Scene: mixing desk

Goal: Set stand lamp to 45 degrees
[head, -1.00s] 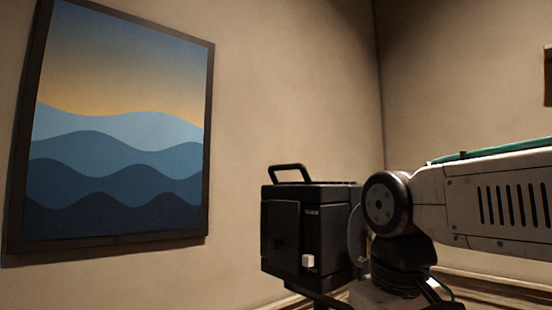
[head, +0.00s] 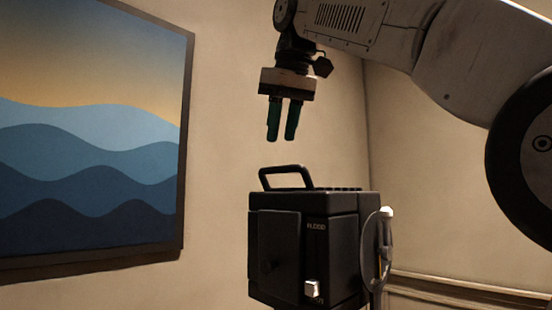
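The stand lamp (head: 329,262) is a black box-shaped head in the lower middle of the head view, with a black loop handle (head: 285,171) on top. A small white knob (head: 312,289) shows low on its near face. A round side bracket with a white-tipped lever (head: 386,212) is on its right side. The lower stand is out of frame. My gripper (head: 282,138) points down above the handle in the picture, apart from the lamp. Its two green fingers have a narrow gap between them and nothing in it.
A framed picture of blue waves (head: 88,150) hangs on the wall at left. A wall corner and a wooden rail (head: 460,292) are behind at right. The wall space between the picture and the lamp is free.

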